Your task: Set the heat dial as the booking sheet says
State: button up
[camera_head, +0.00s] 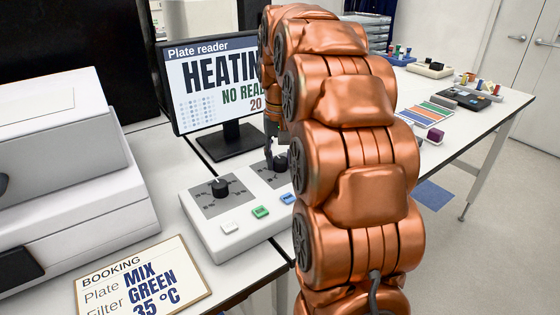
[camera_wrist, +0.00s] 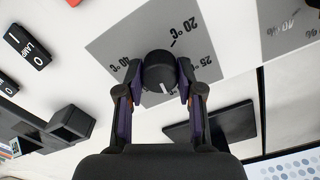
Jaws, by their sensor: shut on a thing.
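A light grey control box (camera_head: 228,243) carries two black dials on grey plates. My gripper (camera_wrist: 161,73) is shut on the heat dial (camera_wrist: 159,71), the right-hand dial in the head view (camera_head: 281,163). Its plate (camera_wrist: 110,47) shows several temperature marks, among them 20 °C and 25; others are hidden or hard to read. A white line on the dial points toward the bottom of the wrist view; the mark there is not legible. The booking sheet (camera_head: 180,292) reads Plate MIX, Filter GREEN, 35 °C. The monitor (camera_head: 213,82) reads HEATIN, NO READ and 20, partly covered by my arm.
The other dial (camera_head: 220,187) stands left on the box, with white (camera_head: 229,227), green (camera_head: 260,211) and blue (camera_head: 287,198) buttons in front. A large white instrument (camera_head: 75,190) stands at left. A farther bench (camera_head: 470,122) holds racks and coloured items.

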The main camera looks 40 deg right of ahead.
aim_at(281, 159)
jog(key=m, duration=0.4)
jog(key=shift+d+m, duration=0.1)
jog(key=shift+m, duration=0.3)
jog(key=m, duration=0.5)
dwell(0.4)
jog(key=o, duration=1.2)
jog(key=shift+c, duration=0.2)
jog(key=shift+r, duration=0.15)
jog(key=shift+r, duration=3.65)
